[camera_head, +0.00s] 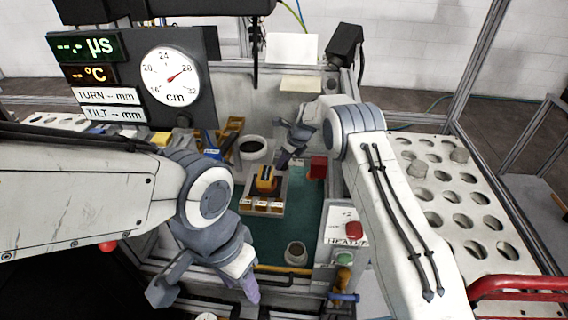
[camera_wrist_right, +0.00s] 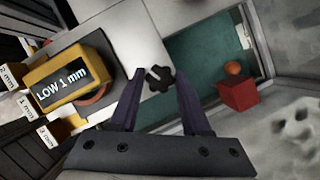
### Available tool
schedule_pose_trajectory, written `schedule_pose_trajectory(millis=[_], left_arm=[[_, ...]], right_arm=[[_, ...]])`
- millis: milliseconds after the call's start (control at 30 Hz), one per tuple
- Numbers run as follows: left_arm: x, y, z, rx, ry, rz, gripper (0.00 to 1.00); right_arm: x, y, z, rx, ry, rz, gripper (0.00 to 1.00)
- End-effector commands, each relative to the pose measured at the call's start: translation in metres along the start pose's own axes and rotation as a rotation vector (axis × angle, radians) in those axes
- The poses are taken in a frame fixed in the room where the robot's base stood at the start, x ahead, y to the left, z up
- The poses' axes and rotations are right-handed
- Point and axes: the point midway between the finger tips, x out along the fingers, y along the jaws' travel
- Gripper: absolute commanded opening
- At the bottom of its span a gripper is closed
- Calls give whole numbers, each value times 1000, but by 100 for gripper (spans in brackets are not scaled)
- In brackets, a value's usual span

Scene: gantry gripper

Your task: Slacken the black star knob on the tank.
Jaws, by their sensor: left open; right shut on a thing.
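The black star knob (camera_wrist_right: 159,79) shows in the right wrist view, on a pale strip beside the teal tank floor (camera_wrist_right: 208,62). It sits between the purple fingertips of my right gripper (camera_wrist_right: 158,84), which is shut on it. In the head view my right gripper (camera_head: 287,155) is at the back of the tank (camera_head: 302,228), and I cannot make out the knob there. My left gripper (camera_head: 208,288) is open and empty in front of the tank's near left edge.
A yellow block marked LOW 1 mm (camera_wrist_right: 68,84) stands on a labelled base; it also shows in the head view (camera_head: 266,178). A red block (camera_head: 318,167) is to the right. A heater panel (camera_head: 345,228) and a holed rack (camera_head: 440,200) stand right. A dial (camera_head: 169,76) is upper left.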

Motion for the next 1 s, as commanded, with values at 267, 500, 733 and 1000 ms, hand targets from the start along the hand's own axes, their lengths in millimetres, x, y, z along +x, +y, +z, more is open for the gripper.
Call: schedule_pose_trajectory(millis=[267,500,733,1000], left_arm=[[4,0,0,0,0,0,50],[4,0,0,0,0,0,50],[4,0,0,0,0,0,50],[4,0,0,0,0,0,50]], right_arm=[[0,-1,0,-93,1,39,0],[0,-1,0,-113,1,47,0],[0,-1,0,-113,1,46,0],[0,-1,0,-112,1,46,76]])
